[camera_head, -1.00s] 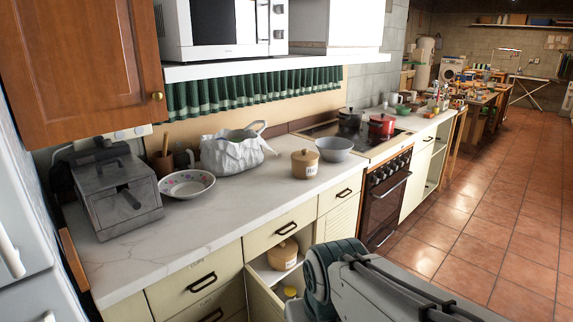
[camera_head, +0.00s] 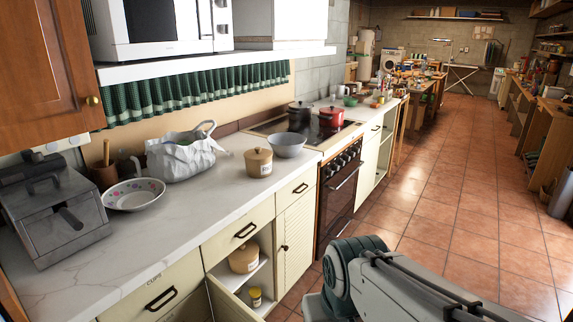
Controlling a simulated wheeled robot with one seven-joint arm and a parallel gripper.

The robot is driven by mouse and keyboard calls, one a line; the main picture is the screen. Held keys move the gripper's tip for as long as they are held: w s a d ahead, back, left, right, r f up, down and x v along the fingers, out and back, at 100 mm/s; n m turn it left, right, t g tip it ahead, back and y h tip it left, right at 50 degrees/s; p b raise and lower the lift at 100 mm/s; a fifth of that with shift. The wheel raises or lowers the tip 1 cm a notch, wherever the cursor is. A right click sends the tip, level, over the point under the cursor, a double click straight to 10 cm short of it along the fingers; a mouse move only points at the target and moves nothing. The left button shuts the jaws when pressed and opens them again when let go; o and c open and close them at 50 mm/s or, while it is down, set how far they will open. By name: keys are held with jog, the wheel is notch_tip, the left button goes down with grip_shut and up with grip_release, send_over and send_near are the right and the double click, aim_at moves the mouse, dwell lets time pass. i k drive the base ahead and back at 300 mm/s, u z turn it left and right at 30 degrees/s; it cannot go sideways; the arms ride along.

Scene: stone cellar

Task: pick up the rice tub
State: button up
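A tan lidded tub with a knob on its lid, the rice tub (camera_head: 259,163), stands upright on the white counter (camera_head: 185,217), just left of a grey bowl (camera_head: 286,146). Lettering on its front is too small to read fully. A similar tan tub (camera_head: 244,260) sits inside the open cupboard below the counter, its label not readable. Part of my arm shows at the bottom, in front of the cupboards and floor. My gripper is outside the picture, so its state is hidden.
A crumpled white bag (camera_head: 180,158), a patterned bowl (camera_head: 133,194) and a grey metal box (camera_head: 50,215) stand further left. A red pot (camera_head: 332,117) is on the stove. An open cupboard door (camera_head: 228,302) juts out low. Tiled floor (camera_head: 455,190) is clear on the right.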

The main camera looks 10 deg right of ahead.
aim_at(256, 170)
jog(key=z, duration=1.2)
jog(key=i, duration=2.3)
jog(key=u, duration=2.15)
jog(key=i, duration=0.65)
